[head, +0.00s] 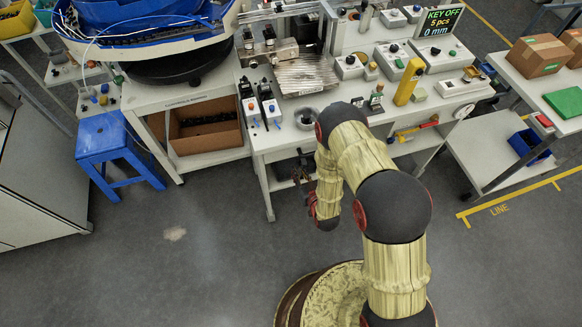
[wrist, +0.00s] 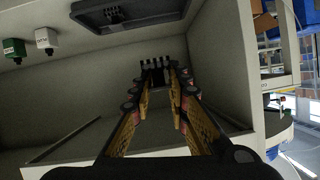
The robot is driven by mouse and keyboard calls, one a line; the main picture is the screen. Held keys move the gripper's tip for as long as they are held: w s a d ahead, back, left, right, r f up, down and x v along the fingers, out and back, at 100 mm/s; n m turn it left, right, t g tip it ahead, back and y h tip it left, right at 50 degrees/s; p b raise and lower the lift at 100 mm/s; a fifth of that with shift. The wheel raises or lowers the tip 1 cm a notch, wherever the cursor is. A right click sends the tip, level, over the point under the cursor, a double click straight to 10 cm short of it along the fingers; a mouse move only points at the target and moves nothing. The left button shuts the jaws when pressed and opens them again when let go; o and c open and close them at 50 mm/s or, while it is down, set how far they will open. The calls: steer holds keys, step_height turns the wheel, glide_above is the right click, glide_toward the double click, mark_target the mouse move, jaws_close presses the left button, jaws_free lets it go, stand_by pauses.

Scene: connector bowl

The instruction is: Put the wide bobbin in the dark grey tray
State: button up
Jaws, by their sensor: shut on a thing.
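My gripper (wrist: 156,70) reaches into a pale bay in the wrist view, its two fingers closed in around a small dark thing with a ribbed edge (wrist: 155,60). The fingers hide most of it, so I cannot tell for sure that it is the wide bobbin. A dark grey tray (wrist: 135,12) shows at the top of the wrist view, beyond the fingertips and apart from them. In the head view my gripper (head: 302,172) is low at the front of the workbench, partly hidden by the bench and my arm.
The bay's pale side wall (wrist: 230,75) stands close to the right of my fingers. A green block (wrist: 14,48) and a white block (wrist: 46,40) are at the upper left. In the head view, a blue stool (head: 108,135) and a cardboard box (head: 205,130) are left of the bench.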

steer(key=f+b+x, duration=0.1)
steer(key=b+x, duration=0.1)
steer(key=x, duration=0.5)
steer(key=b, duration=0.3)
glide_above(289, 169)
step_height(289, 169, down, 5)
steer(key=shift+s+d+r, duration=0.15)
steer(key=shift+r, duration=0.05)
steer(key=shift+w+f+b, duration=0.2)
steer(key=shift+f+b, duration=0.5)
steer(key=shift+f, duration=1.1)
steer(key=shift+f, duration=0.15)
steer(key=o, duration=0.9)
steer(key=shift+c, duration=0.2)
